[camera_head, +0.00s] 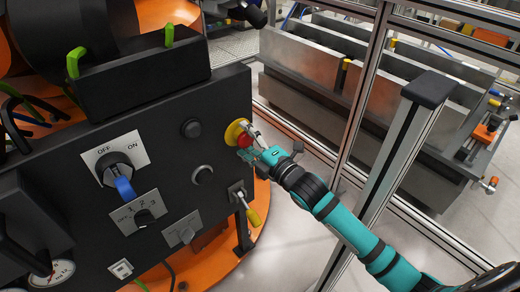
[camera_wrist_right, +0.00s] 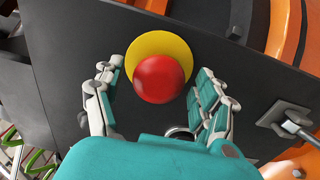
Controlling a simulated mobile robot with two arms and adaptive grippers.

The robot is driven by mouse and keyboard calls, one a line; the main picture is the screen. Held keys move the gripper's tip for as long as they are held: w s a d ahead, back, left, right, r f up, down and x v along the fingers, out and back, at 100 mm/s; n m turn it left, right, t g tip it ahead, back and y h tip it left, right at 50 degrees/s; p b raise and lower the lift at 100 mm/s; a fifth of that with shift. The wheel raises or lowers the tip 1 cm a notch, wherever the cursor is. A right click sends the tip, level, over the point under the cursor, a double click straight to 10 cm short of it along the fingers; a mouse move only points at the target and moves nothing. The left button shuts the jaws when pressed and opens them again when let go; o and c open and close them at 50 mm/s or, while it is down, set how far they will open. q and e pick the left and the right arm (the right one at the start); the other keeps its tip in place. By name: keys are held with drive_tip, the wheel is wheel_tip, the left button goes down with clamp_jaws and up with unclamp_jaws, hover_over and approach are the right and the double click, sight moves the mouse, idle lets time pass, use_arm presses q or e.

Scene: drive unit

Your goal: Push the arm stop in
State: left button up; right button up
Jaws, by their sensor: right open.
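The arm stop (camera_head: 243,140) is a red round button on a yellow disc, on the right part of the dark control panel. In the right wrist view the red button (camera_wrist_right: 160,78) is large and central, in front of the yellow disc (camera_wrist_right: 160,47). My right gripper (camera_head: 251,142) is at the button, coming from the right. In the right wrist view its fingers (camera_wrist_right: 158,98) are open, one on each side of the button, with gaps visible. Whether anything touches the button cannot be told. My left gripper is not in view.
The panel (camera_head: 160,95) also bears an OFF/ON switch with a blue handle (camera_head: 124,187), a numbered selector (camera_head: 144,217), black knobs and a yellow-handled lever (camera_head: 253,216) just below my gripper. A metal frame post (camera_head: 362,100) stands to the right.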

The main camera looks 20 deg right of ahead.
drive_tip(key=v, duration=1.1)
drive_tip(key=shift+r, duration=0.1)
